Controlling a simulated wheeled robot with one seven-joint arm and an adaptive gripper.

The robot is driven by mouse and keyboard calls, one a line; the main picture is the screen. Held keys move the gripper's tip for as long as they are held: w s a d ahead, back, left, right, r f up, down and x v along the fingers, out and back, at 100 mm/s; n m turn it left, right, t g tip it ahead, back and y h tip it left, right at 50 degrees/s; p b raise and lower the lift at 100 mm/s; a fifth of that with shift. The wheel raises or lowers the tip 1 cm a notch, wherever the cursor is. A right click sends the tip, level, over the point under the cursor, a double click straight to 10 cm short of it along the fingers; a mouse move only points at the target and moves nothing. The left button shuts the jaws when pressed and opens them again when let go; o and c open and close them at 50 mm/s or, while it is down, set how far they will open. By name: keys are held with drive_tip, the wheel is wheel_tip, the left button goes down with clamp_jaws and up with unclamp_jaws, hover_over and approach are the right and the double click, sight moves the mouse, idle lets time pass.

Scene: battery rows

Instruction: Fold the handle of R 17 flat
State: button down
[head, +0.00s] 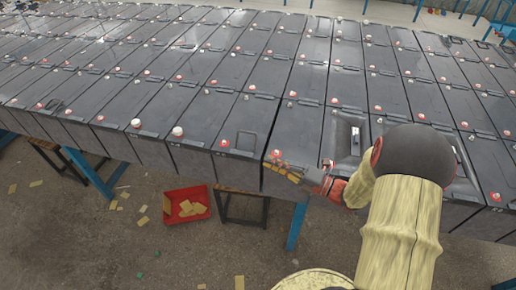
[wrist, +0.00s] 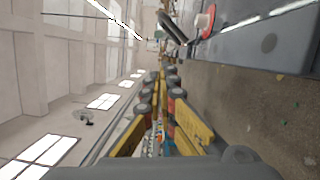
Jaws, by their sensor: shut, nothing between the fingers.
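Long dark batteries stand in tight rows; their labels are too small to read, so I cannot confirm which is R 17. In the wrist view my closed yellow and black fingers (wrist: 160,75) show low of a dark raised handle (wrist: 172,28) and a red and white cap (wrist: 205,20).
Another front battery has a pale-edged recess with a dark piece (head: 355,140), close to my arm. A red bin (head: 187,205) with yellowish pieces stands on the floor below. Blue table legs (head: 92,176) hold the rows.

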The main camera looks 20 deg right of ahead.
drive_tip(key=w+a+b, duration=0.1)
drive_tip(key=w, duration=0.2)
drive_tip(key=w+a+b, duration=0.1)
drive_tip(key=w+a, duration=0.1)
drive_tip(key=w, duration=0.1)
drive_tip(key=w+a+b, duration=0.1)
drive_tip(key=w, duration=0.2)
drive_tip(key=shift+w+a+r+b, duration=0.25)
drive_tip(key=shift+w+r+b, duration=0.1)
drive_tip(key=shift+w+b, duration=0.05)
drive_tip(key=shift+w+d+r, duration=0.2)
drive_tip(key=shift+w+d, duration=0.1)
drive_tip(key=shift+w, duration=0.1)
